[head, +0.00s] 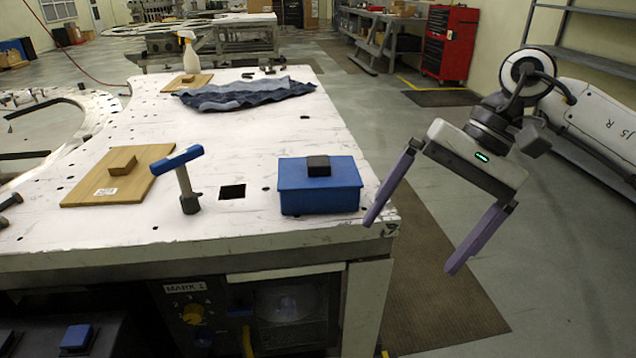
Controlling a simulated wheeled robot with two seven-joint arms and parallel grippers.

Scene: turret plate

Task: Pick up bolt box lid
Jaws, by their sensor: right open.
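The bolt box (319,202) is blue and stands near the front right corner of the white table. Its blue lid (290,172) lies on top and carries a black block-shaped knob (318,166). The inside of the box is hidden. My right gripper (413,246) is open and empty, its two purple fingers spread wide. It hangs to the right of the box, around and beyond the table's right edge, touching nothing that I can see. My left gripper is not in view.
On the white table (240,236), a blue-handled tool (185,180) stands left of the box, near a square hole (232,191). A wooden board (130,185) with a wooden block (122,163) lies farther left. A blue cloth (245,93) and spray bottle (190,52) are behind.

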